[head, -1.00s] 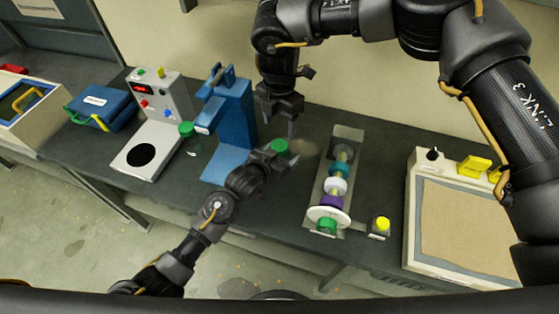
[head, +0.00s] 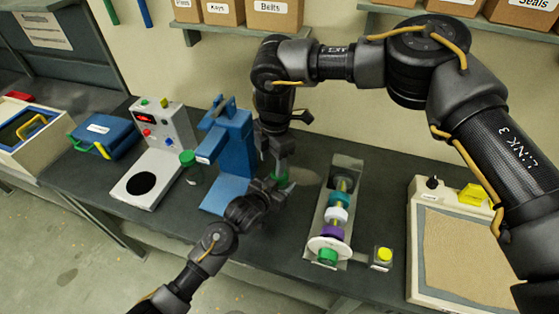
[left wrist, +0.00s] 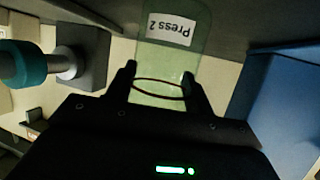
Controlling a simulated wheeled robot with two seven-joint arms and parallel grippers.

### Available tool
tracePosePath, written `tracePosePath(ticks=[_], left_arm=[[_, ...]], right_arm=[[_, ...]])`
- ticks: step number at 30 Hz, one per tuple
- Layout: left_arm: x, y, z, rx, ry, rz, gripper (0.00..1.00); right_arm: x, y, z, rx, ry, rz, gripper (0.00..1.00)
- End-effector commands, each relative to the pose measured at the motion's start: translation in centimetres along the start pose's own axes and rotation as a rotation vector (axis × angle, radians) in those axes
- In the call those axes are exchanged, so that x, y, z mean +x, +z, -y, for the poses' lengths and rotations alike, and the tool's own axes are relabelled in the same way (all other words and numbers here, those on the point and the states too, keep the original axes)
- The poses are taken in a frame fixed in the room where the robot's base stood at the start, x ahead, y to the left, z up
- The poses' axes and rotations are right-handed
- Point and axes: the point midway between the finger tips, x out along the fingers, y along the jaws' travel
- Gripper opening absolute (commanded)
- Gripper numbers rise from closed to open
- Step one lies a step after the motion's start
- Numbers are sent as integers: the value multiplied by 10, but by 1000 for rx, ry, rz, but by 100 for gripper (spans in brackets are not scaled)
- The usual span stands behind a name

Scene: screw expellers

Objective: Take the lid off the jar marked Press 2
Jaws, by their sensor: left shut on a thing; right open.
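The jar marked Press 2 (left wrist: 166,55) is greenish and see-through, with a white label, and appears upside down in the left wrist view. My left gripper (left wrist: 160,84) is shut on it, one finger on each side. In the head view the left gripper (head: 268,187) is in front of the blue press, and a green lid (head: 281,178) shows beside it, partly hidden. My right gripper (head: 279,162) is open, pointing down right above the lid. Whether its fingers touch the lid cannot be told. The lid is not visible in the left wrist view.
A blue press (head: 228,150) stands left of the grippers, with another green-lidded jar (head: 188,159) on its left. A metal tray (head: 351,167) with coloured screw parts lies to the right, near a yellow button box (head: 381,256). A sand-coloured panel (head: 458,235) is farther right.

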Motion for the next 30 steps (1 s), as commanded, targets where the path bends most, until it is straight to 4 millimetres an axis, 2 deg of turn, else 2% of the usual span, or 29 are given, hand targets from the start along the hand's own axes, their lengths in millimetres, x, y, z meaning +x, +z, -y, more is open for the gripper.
tracePosePath(ticks=[7, 18, 24, 30], left_arm=[[0, 1, 0, 0, -1, 2, 0], [0, 1, 0, 0, -1, 3, 0], [0, 1, 0, 0, -1, 3, 0], [0, 2, 0, 0, -1, 3, 0]], right_arm=[[-4, 0, -2, 664, 5, -6, 53], [-16, 14, -2, 1624, 50, 26, 53], [-18, 21, -1, 1954, 87, 42, 53], [-18, 22, -2, 2093, 101, 38, 53]])
